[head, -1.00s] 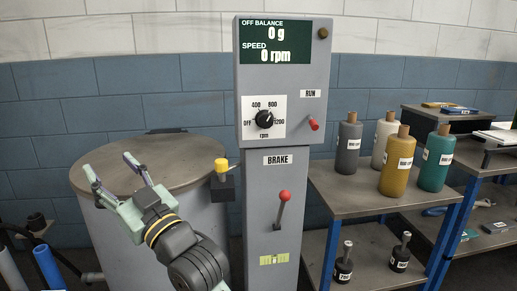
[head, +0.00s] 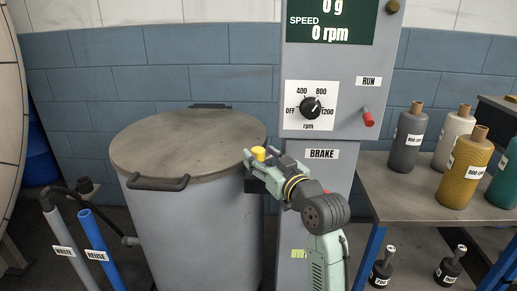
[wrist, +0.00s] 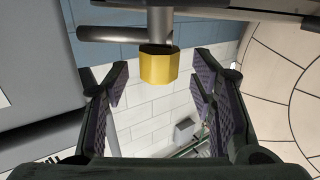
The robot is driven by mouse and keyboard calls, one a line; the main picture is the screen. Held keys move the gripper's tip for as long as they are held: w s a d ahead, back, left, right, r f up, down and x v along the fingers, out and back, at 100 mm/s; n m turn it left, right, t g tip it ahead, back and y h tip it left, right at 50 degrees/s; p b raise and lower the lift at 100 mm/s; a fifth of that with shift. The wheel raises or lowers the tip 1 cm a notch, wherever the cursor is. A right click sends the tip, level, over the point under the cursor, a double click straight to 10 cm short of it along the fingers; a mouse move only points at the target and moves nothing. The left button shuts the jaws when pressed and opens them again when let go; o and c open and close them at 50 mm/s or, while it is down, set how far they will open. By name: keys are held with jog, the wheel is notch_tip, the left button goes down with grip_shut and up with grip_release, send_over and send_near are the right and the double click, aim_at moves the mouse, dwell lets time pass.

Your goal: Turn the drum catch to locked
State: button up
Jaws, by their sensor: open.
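The drum catch has a yellow knob (head: 259,153) at the right side of the grey lidded drum (head: 150,235), just below the lid's rim. In the wrist view the yellow knob (wrist: 159,66) hangs on a short grey stem (wrist: 160,25), beside a dark bar. My gripper (head: 256,161) is at the catch in the head view and covers part of it. In the wrist view my gripper (wrist: 162,82) is open, with one finger on each side of the knob and gaps visible on both sides. I cannot tell whether the catch is locked.
The grey control column (head: 330,100) stands close to the right of the drum, with a dial and a red RUN switch (head: 368,118). A bench (head: 400,200) with bottles is at the far right. WASTE and REUSE pipes (head: 95,245) stand at the left.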

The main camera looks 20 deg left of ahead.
jog(key=shift+x, duration=1.35)
jog(key=shift+c, duration=0.2)
grip_shut()
